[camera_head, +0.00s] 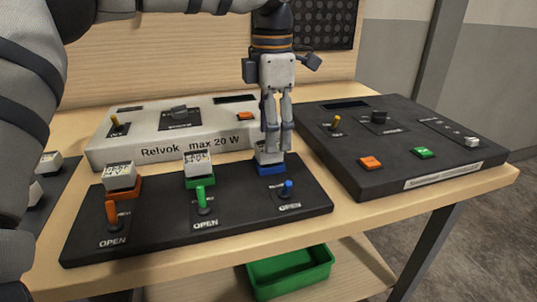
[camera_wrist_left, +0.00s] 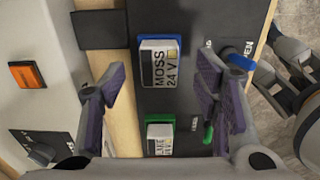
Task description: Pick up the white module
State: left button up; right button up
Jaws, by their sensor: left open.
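A white module (camera_head: 268,153) sits in the blue socket at the right of the front black console. The left wrist view shows its top label, "MOSS 24 V" (camera_wrist_left: 160,68). My left gripper (camera_head: 278,143) points down right over this module, fingers open. In the left wrist view the fingers (camera_wrist_left: 163,85) stand on either side of the module, apart from it. Two similar white modules sit in the green socket (camera_head: 197,163) and the orange socket (camera_head: 120,177). Fingers partly hide the blue-socket module in the head view.
The black console (camera_head: 250,215) has orange, green and blue levers (camera_head: 287,188) in front of its sockets. Behind stands a white "Relvok max 20 W" box (camera_head: 225,142). A dark console (camera_head: 395,172) stands to the right. A green bin (camera_head: 290,272) is below the table.

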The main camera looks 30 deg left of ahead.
aim_at(269, 156)
pick_arm(q)
notch_tip(269, 156, down, 4)
jog(key=shift+r, duration=0.1)
jog(key=c, duration=1.3)
jog(key=shift+o, duration=0.2)
jog(key=shift+r, duration=0.1)
